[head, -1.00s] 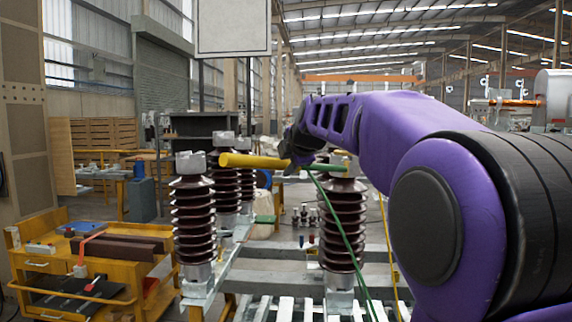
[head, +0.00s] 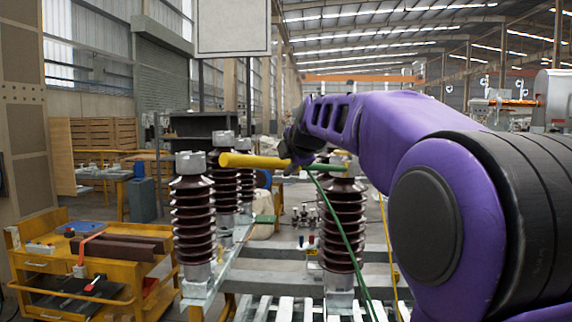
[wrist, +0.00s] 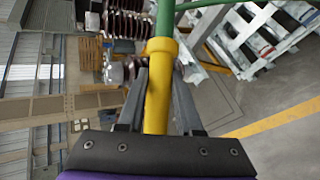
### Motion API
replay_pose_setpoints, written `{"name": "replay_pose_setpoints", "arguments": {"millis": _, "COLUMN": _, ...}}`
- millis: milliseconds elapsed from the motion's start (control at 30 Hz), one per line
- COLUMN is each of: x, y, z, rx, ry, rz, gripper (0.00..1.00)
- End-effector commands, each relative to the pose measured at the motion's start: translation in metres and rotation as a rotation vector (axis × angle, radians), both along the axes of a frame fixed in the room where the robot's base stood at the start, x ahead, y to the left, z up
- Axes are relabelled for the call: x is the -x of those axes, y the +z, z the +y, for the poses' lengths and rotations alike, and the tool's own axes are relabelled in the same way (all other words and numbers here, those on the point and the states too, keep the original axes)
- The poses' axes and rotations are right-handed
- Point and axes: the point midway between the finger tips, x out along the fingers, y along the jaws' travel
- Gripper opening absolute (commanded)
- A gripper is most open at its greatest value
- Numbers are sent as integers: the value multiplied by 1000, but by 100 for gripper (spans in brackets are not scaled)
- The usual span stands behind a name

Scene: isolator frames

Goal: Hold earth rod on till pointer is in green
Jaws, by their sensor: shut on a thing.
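The earth rod has a yellow handle (head: 252,161) that points left in the head view. Its green part (head: 328,167) runs right, near the top of the right insulator (head: 342,225). A green cable (head: 340,225) hangs down from the rod. My gripper (wrist: 157,95) is shut on the yellow handle in the wrist view, with a grey finger on each side. In that view the green part (wrist: 165,18) lies beyond a yellow collar. I cannot tell whether the rod's tip touches metal, as my arm hides part of it. No pointer or green zone can be made out.
Brown ribbed insulators (head: 193,220) stand at left on a pale steel frame (head: 245,250). A yellow trolley (head: 85,270) with tools stands at lower left. A blank-looking board (head: 233,27) hangs above. My purple arm fills the right side.

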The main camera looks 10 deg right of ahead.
Motion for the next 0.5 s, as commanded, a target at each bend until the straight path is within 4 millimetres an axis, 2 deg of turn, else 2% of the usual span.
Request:
{"name": "replay_pose_setpoints", "arguments": {"millis": 200, "x": 2, "y": 0, "z": -3, "rx": 4, "ry": -6, "rz": -6, "gripper": 0}}
{"name": "replay_pose_setpoints", "arguments": {"millis": 500, "x": 30, "y": -1, "z": 7, "rx": 3, "ry": -3, "rz": -7, "gripper": 0}}
